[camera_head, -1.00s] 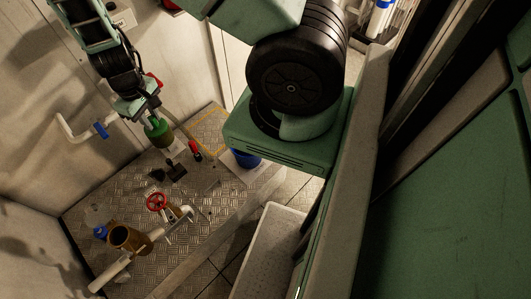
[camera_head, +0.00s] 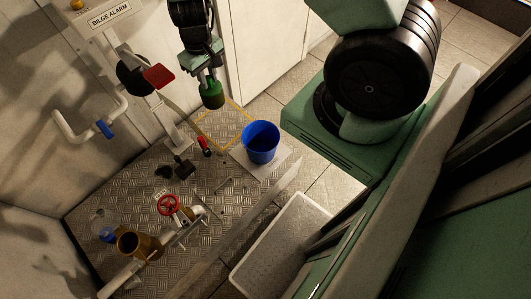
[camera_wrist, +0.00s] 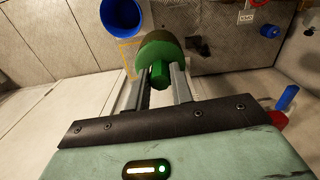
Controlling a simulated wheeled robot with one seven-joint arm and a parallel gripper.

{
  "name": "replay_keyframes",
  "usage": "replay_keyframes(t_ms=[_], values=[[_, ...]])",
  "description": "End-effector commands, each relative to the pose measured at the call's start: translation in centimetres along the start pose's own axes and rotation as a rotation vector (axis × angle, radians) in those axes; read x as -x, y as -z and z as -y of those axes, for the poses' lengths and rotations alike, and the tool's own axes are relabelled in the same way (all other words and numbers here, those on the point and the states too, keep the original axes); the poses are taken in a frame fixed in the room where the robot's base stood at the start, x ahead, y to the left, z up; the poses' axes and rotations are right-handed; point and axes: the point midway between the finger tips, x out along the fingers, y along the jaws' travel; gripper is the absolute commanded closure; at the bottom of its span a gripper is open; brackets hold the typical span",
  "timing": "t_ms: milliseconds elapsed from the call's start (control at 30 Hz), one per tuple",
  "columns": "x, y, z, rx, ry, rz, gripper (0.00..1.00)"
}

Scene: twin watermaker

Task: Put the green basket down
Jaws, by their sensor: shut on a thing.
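The green basket (camera_head: 211,97) looks like a short green cylinder with a darker brownish end. My gripper (camera_head: 208,80) is shut on it and it hangs below the fingers in the head view. In the wrist view the basket (camera_wrist: 157,50) is beyond the fingertips, and my gripper (camera_wrist: 160,76) pinches a narrow green stub on it. The basket appears in front of the far part of a yellow-outlined square (camera_head: 197,131) on the metal floor plate. I cannot tell its exact height above the plate.
A blue bucket (camera_head: 261,140) stands on a pale pad right of the yellow outline. A red-handled tool (camera_head: 204,145), a red valve wheel (camera_head: 169,204) and a brown open cylinder (camera_head: 138,246) are nearer the front left. A wall and the bilge alarm post (camera_head: 160,110) are left of my arm.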

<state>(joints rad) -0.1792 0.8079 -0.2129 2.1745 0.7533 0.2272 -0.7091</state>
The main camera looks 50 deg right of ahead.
Motion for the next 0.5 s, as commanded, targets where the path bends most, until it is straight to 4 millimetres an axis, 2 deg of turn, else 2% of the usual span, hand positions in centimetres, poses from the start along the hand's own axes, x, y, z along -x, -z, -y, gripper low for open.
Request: replay_keyframes(t_ms=[33, 333, 500], values=[[-1.0, 0.2, 0.0, 0.001, 0.0, -0.001, 0.97], [-4.2, 1.3, 0.0, 0.002, 0.0, -0.002, 0.97], [-8.4, 2.0, -0.4, -0.012, -0.001, -0.001, 0.97]])
